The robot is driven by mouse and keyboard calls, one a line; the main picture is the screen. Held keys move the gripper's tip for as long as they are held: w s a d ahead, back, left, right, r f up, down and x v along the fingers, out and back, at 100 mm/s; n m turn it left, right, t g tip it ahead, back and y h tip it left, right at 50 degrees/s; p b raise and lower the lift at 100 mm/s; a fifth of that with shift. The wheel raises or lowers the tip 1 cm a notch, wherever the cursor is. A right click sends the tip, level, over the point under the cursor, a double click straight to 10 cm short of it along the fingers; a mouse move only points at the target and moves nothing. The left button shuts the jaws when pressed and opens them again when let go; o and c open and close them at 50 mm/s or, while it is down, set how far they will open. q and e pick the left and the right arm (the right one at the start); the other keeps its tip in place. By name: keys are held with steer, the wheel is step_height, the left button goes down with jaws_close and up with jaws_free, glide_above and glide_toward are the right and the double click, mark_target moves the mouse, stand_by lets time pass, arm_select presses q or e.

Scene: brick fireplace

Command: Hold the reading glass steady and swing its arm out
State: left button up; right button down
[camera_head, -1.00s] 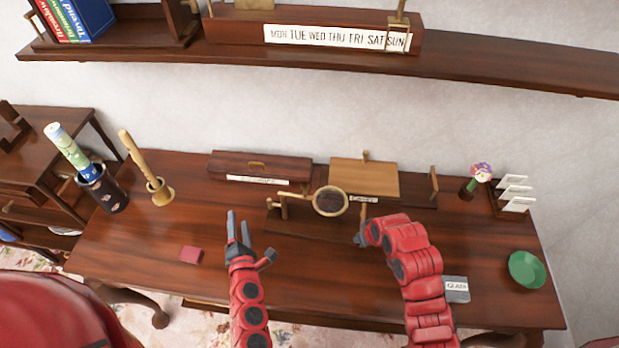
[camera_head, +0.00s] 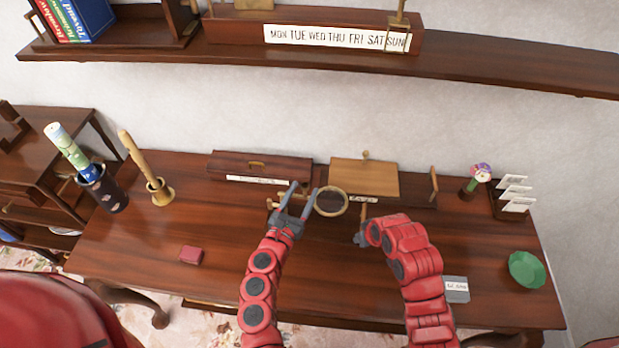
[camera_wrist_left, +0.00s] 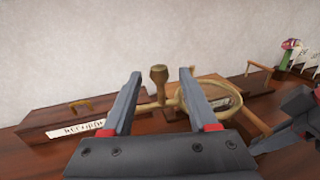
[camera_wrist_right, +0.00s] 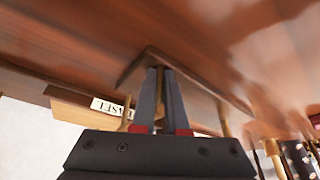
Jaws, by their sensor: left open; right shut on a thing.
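The reading glass is a brass ring (camera_head: 331,202) on a horizontal brass arm above a dark wooden base (camera_head: 330,232). In the left wrist view the ring (camera_wrist_left: 211,114) is at the right finger and a knobbed post (camera_wrist_left: 158,88) shows between the fingers. My left gripper (camera_head: 303,188) is open at the arm, left of the ring; contact cannot be told. My right gripper (camera_head: 360,238) is low at the base's right end. In the right wrist view its fingers (camera_wrist_right: 161,72) are shut on the edge of the base (camera_wrist_right: 147,58).
A red block (camera_head: 190,255) lies left, a grey labelled card (camera_head: 456,290) and green bowl (camera_head: 526,269) right.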

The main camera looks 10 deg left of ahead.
mark_target(307, 184)
arm_select(q)
steer(key=shift+x, duration=2.75)
steer(key=shift+c, duration=0.2)
jaws_close()
